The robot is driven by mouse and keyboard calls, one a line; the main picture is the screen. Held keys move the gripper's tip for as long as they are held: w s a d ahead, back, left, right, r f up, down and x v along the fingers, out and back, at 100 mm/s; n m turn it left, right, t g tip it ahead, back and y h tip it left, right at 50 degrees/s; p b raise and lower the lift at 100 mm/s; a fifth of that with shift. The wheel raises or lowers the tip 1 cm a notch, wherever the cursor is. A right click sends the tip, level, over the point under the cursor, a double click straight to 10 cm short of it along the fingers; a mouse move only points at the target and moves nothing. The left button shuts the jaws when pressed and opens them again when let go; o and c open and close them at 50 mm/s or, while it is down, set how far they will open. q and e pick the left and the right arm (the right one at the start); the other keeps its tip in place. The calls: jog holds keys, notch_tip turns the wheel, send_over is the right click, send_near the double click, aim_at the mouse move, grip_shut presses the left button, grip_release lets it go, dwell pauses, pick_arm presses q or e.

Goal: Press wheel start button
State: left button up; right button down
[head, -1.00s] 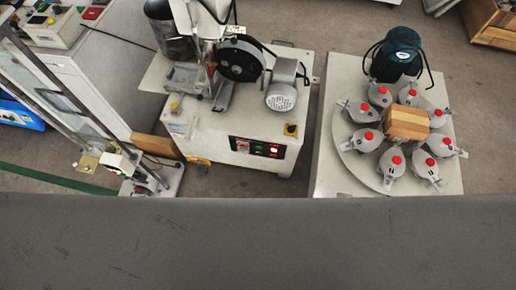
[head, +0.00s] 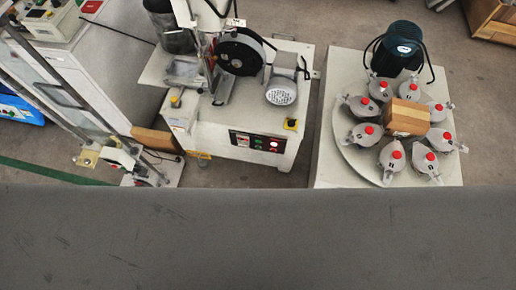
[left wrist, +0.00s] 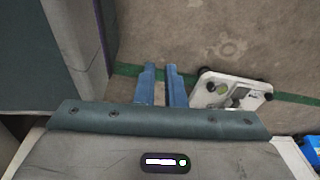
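The wheel machine (head: 215,110) stands at top centre in the head view, a pale cabinet with a black wheel (head: 241,53) and a grey motor on top. Its black front panel (head: 260,150) carries a small green button (head: 258,142) and a bright red light or button (head: 274,144); their labels are too small to read. My left gripper (left wrist: 161,68) shows only in the left wrist view. Its two blue fingers are a narrow gap apart with floor between them, holding nothing, away from the panel. My right gripper is not in view.
A turntable of grey jars with red caps (head: 397,155) stands on a pale table at right. A metal-framed machine (head: 75,95) stands at left. A white scale-like device (left wrist: 232,92) lies beyond the left fingers. Bare floor separates the wheel machine and jar table.

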pick_arm(q)
grip_shut()
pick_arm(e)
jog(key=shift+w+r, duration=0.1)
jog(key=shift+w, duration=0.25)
pick_arm(q)
jog(key=shift+a, duration=0.15)
dwell(0.8)
